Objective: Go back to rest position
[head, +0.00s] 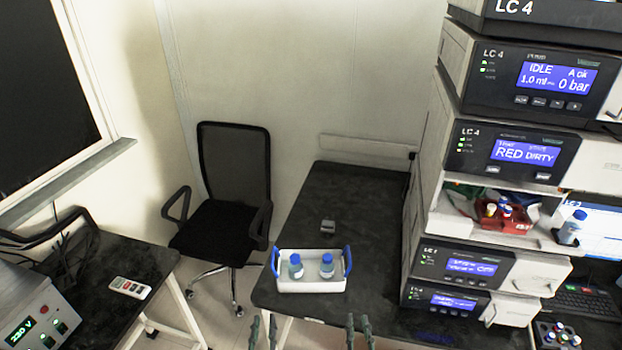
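My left gripper (264,330) shows at the bottom edge of the head view, left of centre. Only its two fingertips are in view, apart with nothing between them. My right gripper (358,330) is at the same edge further right, also with two fingertips apart and empty. Both are below the white tray (311,286) in the picture, with a gap to it. The tray has blue handles and stands at the front edge of the dark table (345,215). It holds two blue-capped bottles (296,267) (327,266). The rest of both arms is out of view.
A tall LC 4 instrument stack (510,150) stands on the right, with a red rack (506,217) and bottle (571,227) in its open shelf. A black chair (222,200) is behind left. A side bench (115,270) carries a power supply (35,315) and remote (130,288).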

